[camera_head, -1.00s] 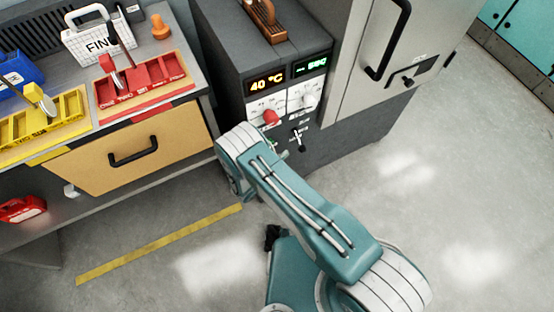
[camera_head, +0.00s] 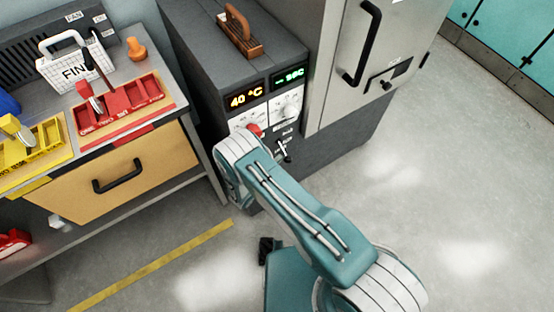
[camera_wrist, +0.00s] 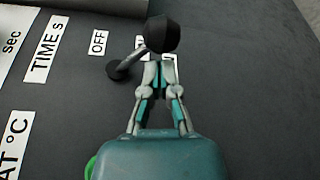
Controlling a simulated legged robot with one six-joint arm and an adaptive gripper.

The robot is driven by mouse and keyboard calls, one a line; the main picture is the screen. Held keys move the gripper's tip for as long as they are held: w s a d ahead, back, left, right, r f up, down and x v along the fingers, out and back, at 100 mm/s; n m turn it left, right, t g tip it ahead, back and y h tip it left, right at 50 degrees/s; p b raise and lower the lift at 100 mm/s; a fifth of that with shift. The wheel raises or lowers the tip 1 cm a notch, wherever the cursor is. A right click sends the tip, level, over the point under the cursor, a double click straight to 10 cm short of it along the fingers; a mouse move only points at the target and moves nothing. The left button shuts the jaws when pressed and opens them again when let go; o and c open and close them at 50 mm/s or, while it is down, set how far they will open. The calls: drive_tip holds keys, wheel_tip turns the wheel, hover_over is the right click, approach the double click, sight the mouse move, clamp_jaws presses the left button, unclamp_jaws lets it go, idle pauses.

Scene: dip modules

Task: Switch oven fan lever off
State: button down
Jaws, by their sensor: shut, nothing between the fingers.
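The fan lever, with a black ball knob (camera_wrist: 162,34) on a grey arm, stands out from the dark oven front in the wrist view. Its dark round base is to the lower left of the knob. A white OFF label (camera_wrist: 98,42) is left of the lever. My gripper (camera_wrist: 157,62) is shut and empty, its tips just below the knob; I cannot tell whether they touch. The tips partly cover another white label. In the head view the lever (camera_head: 283,150) shows on the oven (camera_head: 205,75) front, and my arm hides the gripper.
Above the lever are a 40 °C display (camera_head: 246,96), a green display (camera_head: 288,78), a red knob (camera_head: 254,130) and a white knob (camera_head: 291,106). A workbench drawer (camera_head: 85,185) is left of the oven, a grey cabinet (camera_head: 335,95) right.

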drive_tip(key=shift+s+d+r+n+g, duration=0.25)
drive_tip(key=shift+r+n, duration=0.2)
drive_tip(key=shift+n, duration=0.35)
drive_tip(key=r+n+g, duration=0.1)
drive_tip(key=r+n, duration=0.1)
drive_tip(key=n, duration=0.1)
drive_tip(key=r+n+g, duration=0.1)
drive_tip(key=r+n, duration=0.1)
drive_tip(key=shift+s+d+r+g, duration=0.1)
drive_tip(key=shift+s+g, duration=0.15)
drive_tip(key=shift+g, duration=0.1)
idle(0.5)
drive_tip(key=shift+w+r, duration=0.1)
drive_tip(key=shift+r, duration=0.3)
idle(0.6)
